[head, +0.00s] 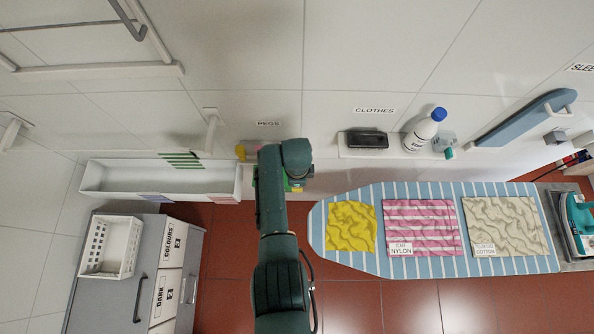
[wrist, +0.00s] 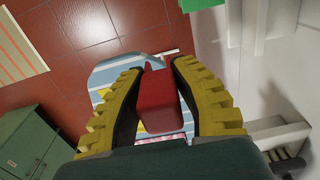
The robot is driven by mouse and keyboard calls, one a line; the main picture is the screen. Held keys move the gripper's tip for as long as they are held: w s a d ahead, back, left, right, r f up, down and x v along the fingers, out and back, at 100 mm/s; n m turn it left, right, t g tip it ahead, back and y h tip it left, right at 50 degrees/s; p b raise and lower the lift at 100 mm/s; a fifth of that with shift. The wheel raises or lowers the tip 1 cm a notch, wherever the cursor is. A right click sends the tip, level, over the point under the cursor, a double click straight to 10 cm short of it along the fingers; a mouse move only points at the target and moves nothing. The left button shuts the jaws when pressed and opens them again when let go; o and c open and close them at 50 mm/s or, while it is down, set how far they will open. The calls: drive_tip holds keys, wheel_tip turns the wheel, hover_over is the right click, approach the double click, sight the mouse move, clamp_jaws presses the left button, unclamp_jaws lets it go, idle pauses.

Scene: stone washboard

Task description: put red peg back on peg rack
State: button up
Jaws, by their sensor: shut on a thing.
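My gripper (wrist: 158,70) has yellow ribbed fingers, shut on the red peg (wrist: 158,105) in the wrist view. The peg lies between the dark inner pads, its far end showing past the fingertips. In the head view my arm hides most of the gripper (head: 294,186), and the red peg cannot be made out. Beneath the wall label "PEGS" (head: 268,123), a small yellow peg (head: 241,152) shows at the rack area, left of my arm. The rest of the rack is hidden behind my arm. My gripper is just below this area in the picture.
The striped ironing board (head: 385,262) with cloth samples lies to the right. A wall shelf (head: 372,152) holds a dark box and a white bottle (head: 425,130). A long white trough (head: 160,181) is to the left, above a grey cabinet with a white basket (head: 110,246).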

drive_tip(key=w+b, duration=1)
drive_tip(key=b, duration=1)
drive_tip(key=shift+f+b, duration=0.2)
drive_tip(key=shift+b, duration=0.1)
drive_tip(key=shift+w+b, duration=0.15)
drive_tip(key=shift+b, duration=0.2)
drive_tip(key=shift+w+b, duration=0.2)
drive_tip(key=shift+b, duration=0.55)
drive_tip(key=shift+w+b, duration=0.1)
drive_tip(key=shift+b, duration=0.25)
drive_tip(key=b, duration=0.4)
drive_tip(key=shift+w, duration=0.4)
drive_tip(key=shift+f+b, duration=0.8)
drive_tip(key=shift+b, duration=0.4)
drive_tip(key=shift+f, duration=0.1)
